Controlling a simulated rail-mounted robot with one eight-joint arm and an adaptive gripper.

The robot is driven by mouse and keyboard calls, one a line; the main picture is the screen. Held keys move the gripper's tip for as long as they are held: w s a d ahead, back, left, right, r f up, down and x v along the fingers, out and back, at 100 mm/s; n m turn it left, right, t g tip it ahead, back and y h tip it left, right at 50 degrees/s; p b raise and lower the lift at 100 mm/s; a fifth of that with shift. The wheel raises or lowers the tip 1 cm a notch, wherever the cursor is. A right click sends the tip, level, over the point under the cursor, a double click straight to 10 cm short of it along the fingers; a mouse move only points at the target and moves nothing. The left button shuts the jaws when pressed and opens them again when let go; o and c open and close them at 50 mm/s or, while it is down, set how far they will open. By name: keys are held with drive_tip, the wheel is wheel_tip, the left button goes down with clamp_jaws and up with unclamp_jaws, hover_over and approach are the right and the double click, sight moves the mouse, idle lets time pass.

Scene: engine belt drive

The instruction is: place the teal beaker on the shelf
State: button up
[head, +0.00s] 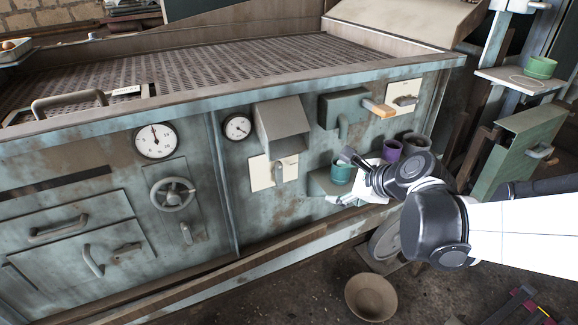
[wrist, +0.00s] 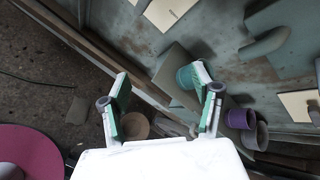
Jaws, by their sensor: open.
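The teal beaker (head: 342,170) stands on a small ledge low on the front of the machine, partly hidden by my gripper. My gripper (head: 357,166) is right beside it in the head view, and its exact gap to the beaker is hard to tell there. In the wrist view my gripper (wrist: 162,78) is open with nothing held between its fingers. There the teal beaker (wrist: 186,77) is beyond the right finger, partly covered by it. A pale shelf (head: 510,79) at the upper right has a ring mark and carries a green cup (head: 540,67).
A purple beaker (head: 391,150) and a grey pot (head: 416,142) stand to the right of the teal beaker. A box with an orange-handled lever (head: 377,108) juts out above. A bowl (head: 371,297) lies on the floor. A green cabinet (head: 520,150) stands below the shelf.

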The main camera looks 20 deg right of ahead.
drive_tip(key=s+a+r+n+g+h, duration=0.1)
drive_tip(key=s+a+n, duration=0.4)
drive_tip(key=n, duration=0.7)
drive_tip(key=s+a+r+n+g+h, duration=0.1)
drive_tip(key=s+a+n, duration=0.4)
drive_tip(key=n, duration=0.6)
drive_tip(key=shift+s+r+n+g, duration=0.4)
drive_tip(key=shift+s+r+g, duration=0.35)
drive_tip(key=shift+s, duration=0.35)
